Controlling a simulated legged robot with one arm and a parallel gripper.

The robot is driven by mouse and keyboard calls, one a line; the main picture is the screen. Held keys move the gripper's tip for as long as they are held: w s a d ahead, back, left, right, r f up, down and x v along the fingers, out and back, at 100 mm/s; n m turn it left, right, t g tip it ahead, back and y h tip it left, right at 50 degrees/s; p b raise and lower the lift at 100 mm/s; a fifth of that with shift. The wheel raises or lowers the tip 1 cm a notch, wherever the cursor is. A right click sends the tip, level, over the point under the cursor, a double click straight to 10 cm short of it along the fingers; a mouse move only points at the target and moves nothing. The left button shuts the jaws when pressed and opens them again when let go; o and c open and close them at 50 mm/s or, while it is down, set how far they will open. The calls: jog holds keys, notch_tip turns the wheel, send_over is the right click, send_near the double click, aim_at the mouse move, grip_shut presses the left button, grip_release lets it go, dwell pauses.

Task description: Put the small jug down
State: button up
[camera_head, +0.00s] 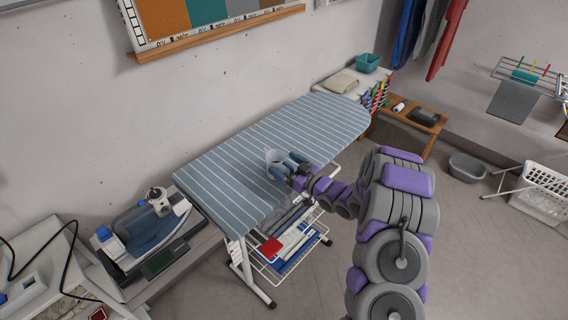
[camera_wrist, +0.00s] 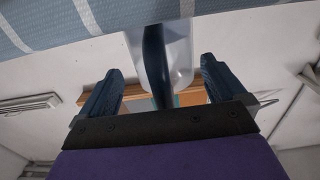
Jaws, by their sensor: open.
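The small jug (camera_head: 273,158) is pale and translucent. It appears to stand upright on the blue-and-white striped ironing board (camera_head: 270,135), near the board's front edge. My gripper (camera_head: 293,164) is at the jug's right side, just above the board. In the wrist view, which looks upside down, the jug (camera_wrist: 181,62) has a dark blue handle (camera_wrist: 154,62). The handle lies between the two spread fingers of my gripper (camera_wrist: 160,88), with a gap on each side. The striped board (camera_wrist: 50,22) spans the top there. My gripper partly hides the jug in the head view.
A steam iron on its station (camera_head: 152,228) stands at the lower left. A wire shelf (camera_head: 290,248) with folded items hangs under the board. A wooden bench (camera_head: 412,125) and a grey basin (camera_head: 467,167) are at the right. The board's far half is clear.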

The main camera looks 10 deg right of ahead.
jog(key=p+v, duration=0.2)
jog(key=v, duration=0.8)
jog(key=w+d+r+m+g+h, duration=0.1)
jog(key=d+r+g+h, duration=0.3)
jog(key=h, duration=0.4)
jog(key=s+d+r+m+g+h, duration=0.3)
jog(key=s+r+h, duration=0.15)
jog(key=s, duration=0.35)
jog(key=s+a+r+m+g, duration=0.1)
jog(key=s+a+r+g, duration=0.1)
jog(key=s, duration=1)
jog(key=s+a+r+m+g+y, duration=0.1)
jog(key=s+a+r+g, duration=0.2)
jog(key=s+a, duration=0.4)
jog(key=s+a+r+m+g+y, duration=0.1)
jog(key=s+a+r+g, duration=0.2)
jog(key=s, duration=1.4)
jog(key=shift+s+a+g, duration=0.4)
jog(key=shift+a+g, duration=0.3)
jog(key=shift+a, duration=0.35)
